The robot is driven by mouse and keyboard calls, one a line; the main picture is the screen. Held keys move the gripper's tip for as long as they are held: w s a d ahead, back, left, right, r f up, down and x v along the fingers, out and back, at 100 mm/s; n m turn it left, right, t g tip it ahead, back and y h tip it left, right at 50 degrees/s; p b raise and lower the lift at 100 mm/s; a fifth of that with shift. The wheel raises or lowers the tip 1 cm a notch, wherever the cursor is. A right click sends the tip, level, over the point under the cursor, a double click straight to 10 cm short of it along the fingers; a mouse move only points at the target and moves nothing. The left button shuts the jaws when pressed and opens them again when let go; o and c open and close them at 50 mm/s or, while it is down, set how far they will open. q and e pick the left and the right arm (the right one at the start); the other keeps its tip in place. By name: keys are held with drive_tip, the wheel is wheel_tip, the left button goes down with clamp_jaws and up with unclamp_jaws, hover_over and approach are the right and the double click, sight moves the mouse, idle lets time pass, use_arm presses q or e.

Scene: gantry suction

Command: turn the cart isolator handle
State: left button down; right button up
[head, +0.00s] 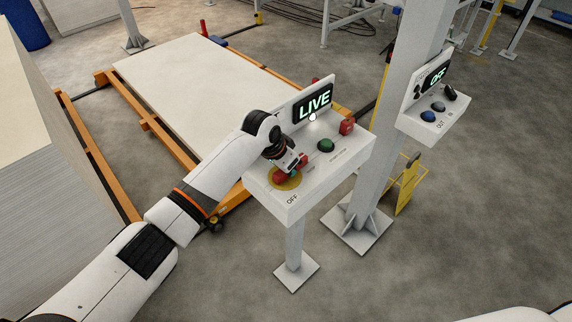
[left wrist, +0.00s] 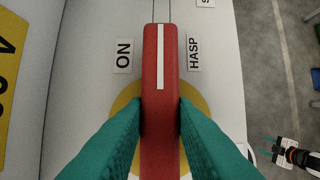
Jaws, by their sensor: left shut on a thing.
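The red isolator handle (head: 279,175) sits on a yellow disc (head: 289,184) on the cart's white control box (head: 312,180). My left gripper (head: 288,171) reaches down onto it and hides part of it. In the left wrist view, the teal fingers of my left gripper (left wrist: 160,125) press on both sides of the handle (left wrist: 160,100). The handle's white line points up the picture, between an ON label (left wrist: 124,56) and a HASP label (left wrist: 194,54). The box display (head: 314,104) reads LIVE. My right gripper (left wrist: 270,150) shows small at the lower right; its opening is unclear.
A green button (head: 326,145) and a red padlock-like block (head: 347,127) stand on the same box. A grey column (head: 385,110) carries a second box (head: 433,115) reading OFF. An orange cart with a pale sheet stack (head: 205,80) lies behind. Floor is open at front right.

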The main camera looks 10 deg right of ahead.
use_arm(q)
drive_tip(key=shift+w+r, duration=0.1)
drive_tip(key=c, duration=1.2)
unclamp_jaws()
drive_tip(key=b+v, duration=0.3)
drive_tip(key=v, duration=0.9)
